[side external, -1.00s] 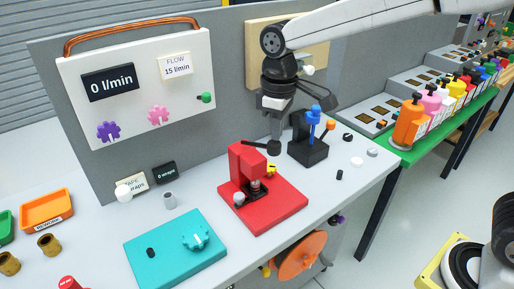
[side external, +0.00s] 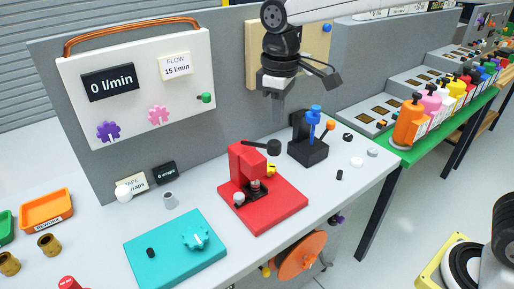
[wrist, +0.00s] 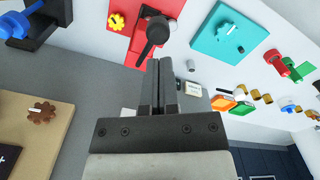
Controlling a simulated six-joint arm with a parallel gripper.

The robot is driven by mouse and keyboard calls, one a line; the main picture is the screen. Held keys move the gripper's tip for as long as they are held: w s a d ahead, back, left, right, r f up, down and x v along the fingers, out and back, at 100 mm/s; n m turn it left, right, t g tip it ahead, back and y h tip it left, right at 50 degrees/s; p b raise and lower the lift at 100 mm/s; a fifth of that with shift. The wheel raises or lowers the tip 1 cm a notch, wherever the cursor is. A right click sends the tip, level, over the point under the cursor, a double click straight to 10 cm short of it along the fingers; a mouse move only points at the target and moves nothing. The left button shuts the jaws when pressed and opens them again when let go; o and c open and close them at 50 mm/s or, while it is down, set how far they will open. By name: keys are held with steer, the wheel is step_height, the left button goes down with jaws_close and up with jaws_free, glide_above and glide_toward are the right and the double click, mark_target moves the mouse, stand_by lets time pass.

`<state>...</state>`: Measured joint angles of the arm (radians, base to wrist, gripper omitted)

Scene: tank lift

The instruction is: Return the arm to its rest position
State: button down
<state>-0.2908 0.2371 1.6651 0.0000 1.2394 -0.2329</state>
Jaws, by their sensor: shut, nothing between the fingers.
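My gripper (side external: 278,112) hangs above the bench near the grey back panel, pointing down. It is above and behind the red press (side external: 245,165) and to the left of the black stand with the blue knob (side external: 309,150). In the wrist view my gripper's fingers (wrist: 159,75) are together with nothing between them. The red press's black lever handle (wrist: 156,32) shows just past the fingertips in that view; my gripper looks apart from it in the side view.
The white panel (side external: 140,85) with a copper pipe stands at the left. A teal block (side external: 170,262) lies at the bench front. A wooden board (side external: 252,60) is mounted behind my gripper. Orange and green trays (side external: 46,210) are far left. Open air surrounds my gripper above the bench.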

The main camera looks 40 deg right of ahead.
steer(key=shift+f, duration=0.1)
steer(key=s+d+f+m+t, duration=0.1)
steer(key=s+d+f+m, duration=0.2)
steer(key=s+d+f, duration=0.3)
steer(key=s+d+f+m+t, duration=0.1)
steer(key=s+d+f+m, duration=0.2)
steer(key=s+d+f, duration=0.3)
step_height(320, 180, down, 4)
steer(key=shift+s+d+f+t, duration=0.25)
steer(key=shift+s+t, duration=0.05)
steer(key=shift+s, duration=0.55)
